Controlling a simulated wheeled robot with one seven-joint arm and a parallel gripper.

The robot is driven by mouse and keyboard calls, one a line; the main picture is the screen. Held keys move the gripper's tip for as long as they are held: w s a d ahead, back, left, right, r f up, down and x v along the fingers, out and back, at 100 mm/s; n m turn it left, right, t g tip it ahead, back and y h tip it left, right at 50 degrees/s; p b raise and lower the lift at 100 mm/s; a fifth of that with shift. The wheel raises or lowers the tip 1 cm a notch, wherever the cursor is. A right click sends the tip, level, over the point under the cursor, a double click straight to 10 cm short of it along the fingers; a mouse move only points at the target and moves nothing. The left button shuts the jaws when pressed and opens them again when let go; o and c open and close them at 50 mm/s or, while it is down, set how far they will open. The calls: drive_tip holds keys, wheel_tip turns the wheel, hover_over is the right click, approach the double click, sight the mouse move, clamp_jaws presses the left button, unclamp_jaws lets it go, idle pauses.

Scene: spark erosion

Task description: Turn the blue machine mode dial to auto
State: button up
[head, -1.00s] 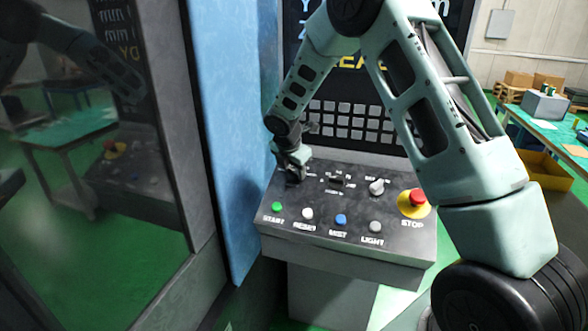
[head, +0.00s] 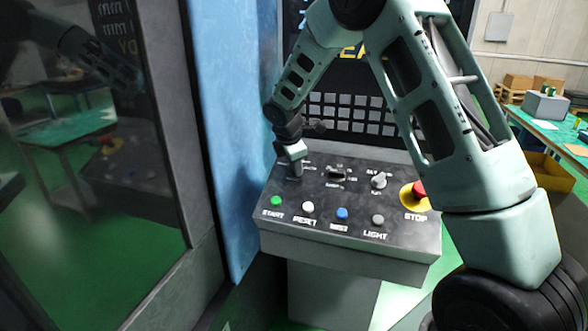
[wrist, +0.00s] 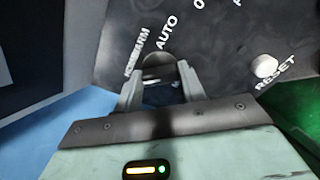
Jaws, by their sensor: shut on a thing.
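The mode dial (wrist: 158,66) is a dark grey round knob on the control panel. In the wrist view it sits between my fingertips, largely hidden by them. The words AUTO (wrist: 167,33) and another label (wrist: 136,53) stand beside it; its pointer direction cannot be made out. My gripper (wrist: 160,82) is shut on the dial. In the head view my gripper (head: 295,170) points down at the panel's back left corner and covers the dial.
The sloped panel (head: 300,234) also carries START, RESET, MIST and LIGHT buttons, a black selector (head: 337,174), a grey knob (head: 379,180) and a red STOP button (head: 420,189) on yellow. A blue machine wall (head: 228,130) stands close on the left. A keypad (head: 345,115) is behind.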

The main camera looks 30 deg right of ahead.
drive_tip(key=m+b, duration=0.4)
drive_tip(key=m, duration=0.2)
drive_tip(key=shift+f+b, duration=0.15)
drive_tip(key=shift+b, duration=0.15)
drive_tip(key=m+b, duration=0.2)
drive_tip(key=m, duration=0.2)
drive_tip(key=m+b, duration=0.2)
drive_tip(key=m, duration=0.1)
drive_tip(key=shift+m+b, duration=0.35)
drive_tip(key=shift+m, duration=0.05)
drive_tip(key=m+b, duration=0.2)
drive_tip(key=m, duration=0.2)
drive_tip(key=shift+a, duration=0.1)
drive_tip(key=shift+m+b, duration=0.6)
drive_tip(key=shift+m, duration=1.5)
drive_tip(key=o, duration=1)
drive_tip(key=shift+r, duration=0.2)
